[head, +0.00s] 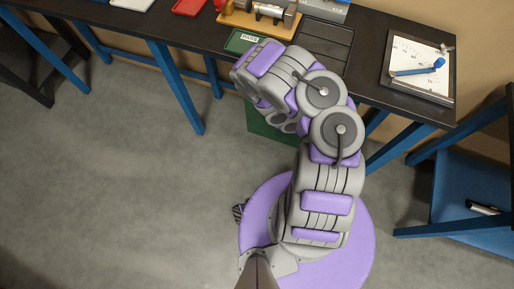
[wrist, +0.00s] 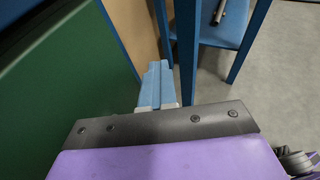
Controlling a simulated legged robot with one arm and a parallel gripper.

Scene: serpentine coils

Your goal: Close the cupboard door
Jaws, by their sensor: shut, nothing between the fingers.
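A green cupboard (head: 262,120) shows in part under the dark workbench in the head view, mostly hidden behind my purple and grey arm. In the wrist view a large flat green panel (wrist: 75,85) fills the left side. I cannot tell whether it is the door or a side wall, nor how far the door stands open. My gripper (wrist: 155,72) has light blue fingers that are shut and empty, just right of the green panel. I cannot tell whether they touch it. The gripper is hidden in the head view.
The workbench (head: 395,100) carries a clipboard-like board (head: 418,68), a green labelled tray (head: 243,42) and a wooden fixture (head: 260,20). Blue legs (head: 176,88) stand below it. A blue shelf unit (head: 470,205) is at right. Grey floor (head: 120,200) is clear at left.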

